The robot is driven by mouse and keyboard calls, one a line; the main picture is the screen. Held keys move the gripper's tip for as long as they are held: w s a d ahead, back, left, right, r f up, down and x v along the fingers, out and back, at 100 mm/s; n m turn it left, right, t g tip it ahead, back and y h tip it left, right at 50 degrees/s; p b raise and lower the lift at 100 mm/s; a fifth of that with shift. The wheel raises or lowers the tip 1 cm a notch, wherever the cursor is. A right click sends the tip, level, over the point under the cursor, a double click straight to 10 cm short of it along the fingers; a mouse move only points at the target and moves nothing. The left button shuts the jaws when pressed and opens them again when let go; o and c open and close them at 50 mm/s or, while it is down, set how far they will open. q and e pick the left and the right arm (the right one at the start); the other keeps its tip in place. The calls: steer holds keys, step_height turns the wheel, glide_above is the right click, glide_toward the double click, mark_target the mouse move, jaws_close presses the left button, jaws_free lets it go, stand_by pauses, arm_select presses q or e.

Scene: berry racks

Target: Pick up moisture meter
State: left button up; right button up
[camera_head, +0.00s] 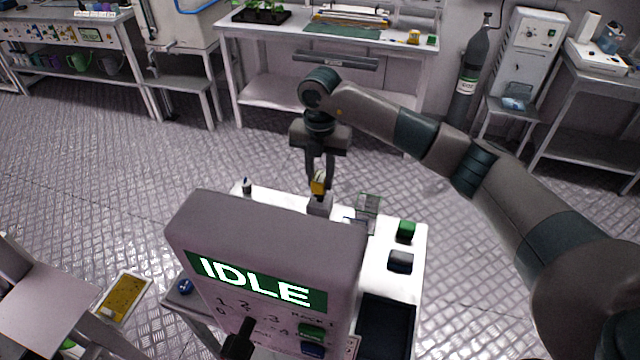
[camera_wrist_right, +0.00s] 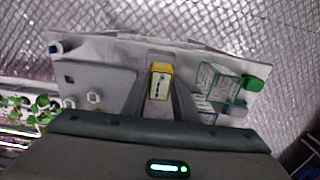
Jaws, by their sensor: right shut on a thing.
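The moisture meter (camera_head: 318,184) is a small yellow device with a pale face. It is between the fingers of my right gripper (camera_head: 319,178), just above the white table behind the grey control box. In the right wrist view the meter (camera_wrist_right: 160,82) sits between the two fingers (camera_wrist_right: 160,100), its light front panel showing. My right gripper is shut on it. A small grey block shows just under the meter in the head view; I cannot tell whether they touch. My left gripper is not in view.
A grey box with an IDLE display (camera_head: 256,282) stands in front and hides much of the white table (camera_head: 405,285). A green-topped container (camera_head: 405,231), a dark-blue-topped one (camera_head: 400,261), a clear box (camera_head: 368,205) and a black tray (camera_head: 385,325) are to the right.

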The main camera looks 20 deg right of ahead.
steer(key=shift+s+a+r+b, duration=0.15)
steer(key=shift+r+b, duration=0.2)
steer(key=shift+r, duration=0.25)
steer(key=shift+s+r+b, duration=0.1)
steer(key=shift+r+b, duration=0.2)
steer(key=shift+r, duration=0.25)
steer(key=s+a+r+b, duration=0.3)
steer(key=s+r, duration=0.3)
steer(key=s, duration=0.4)
steer(key=shift+s+a+r+b, duration=0.15)
steer(key=shift+a+r+b, duration=0.15)
steer(key=shift+a+r, duration=0.15)
steer(key=shift+f, duration=0.1)
